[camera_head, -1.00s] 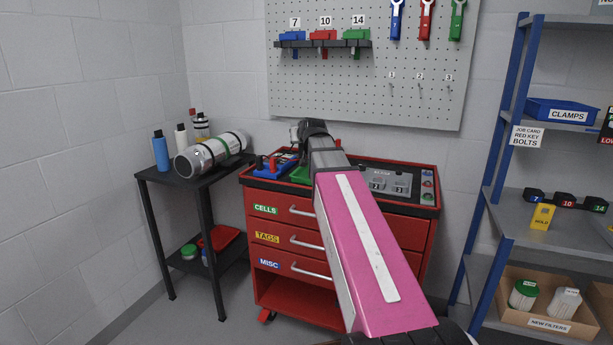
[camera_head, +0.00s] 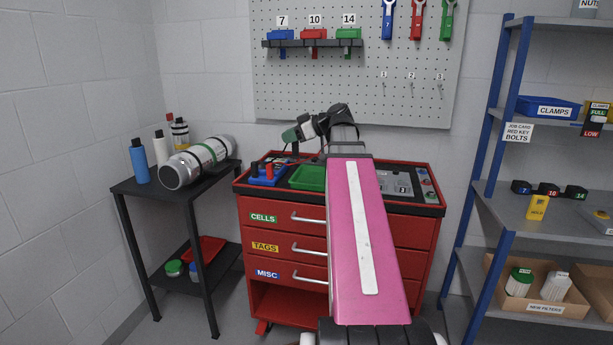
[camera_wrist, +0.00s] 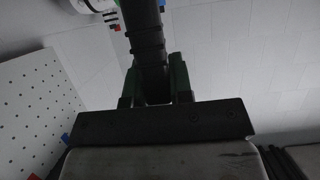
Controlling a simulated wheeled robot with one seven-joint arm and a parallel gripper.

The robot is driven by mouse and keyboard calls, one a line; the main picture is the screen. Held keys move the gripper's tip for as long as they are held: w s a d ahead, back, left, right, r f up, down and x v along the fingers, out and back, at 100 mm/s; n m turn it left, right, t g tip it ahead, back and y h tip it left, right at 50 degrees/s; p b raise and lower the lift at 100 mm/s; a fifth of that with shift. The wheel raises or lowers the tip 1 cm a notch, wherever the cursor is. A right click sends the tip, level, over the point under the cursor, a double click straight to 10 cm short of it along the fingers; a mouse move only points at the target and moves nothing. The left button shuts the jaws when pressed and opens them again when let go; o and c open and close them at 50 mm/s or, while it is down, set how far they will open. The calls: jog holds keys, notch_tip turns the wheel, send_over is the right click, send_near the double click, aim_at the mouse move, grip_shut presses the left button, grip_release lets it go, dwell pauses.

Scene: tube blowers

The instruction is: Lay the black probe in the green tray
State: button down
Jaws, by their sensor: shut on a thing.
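The green tray (camera_head: 308,178) lies on top of the red tool cart, partly covered by my pink arm link at its right. My gripper (camera_head: 290,135) hangs in the air above the cart's back part, pointing left and a little down. In the wrist view my gripper (camera_wrist: 152,72) has its two green fingers shut on the black probe (camera_wrist: 143,28), a dark ribbed rod reaching up out of the picture. The probe's far end is out of that view. In the head view the probe is too small to make out clearly.
A blue holder (camera_head: 267,177) with red and black posts sits left of the tray on the cart (camera_head: 290,207). A grey insert (camera_head: 398,187) lies at the right. A side table (camera_head: 190,182) with a large cylinder (camera_head: 197,163) stands left. The pegboard (camera_head: 300,80) is behind.

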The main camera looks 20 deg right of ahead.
jog(key=shift+w+d+f, duration=1.15)
jog(key=shift+d+f, duration=0.35)
jog(key=shift+f, duration=0.3)
jog(key=shift+w+d+f, duration=1.2)
jog(key=shift+d+f, duration=0.3)
jog(key=shift+f, duration=0.3)
jog(key=shift+w+d+f, duration=1.15)
jog(key=shift+d+f, duration=0.35)
jog(key=shift+f, duration=0.3)
jog(key=shift+f, duration=0.1)
jog(key=c, duration=1)
grip_release()
jog(key=v, duration=1.2)
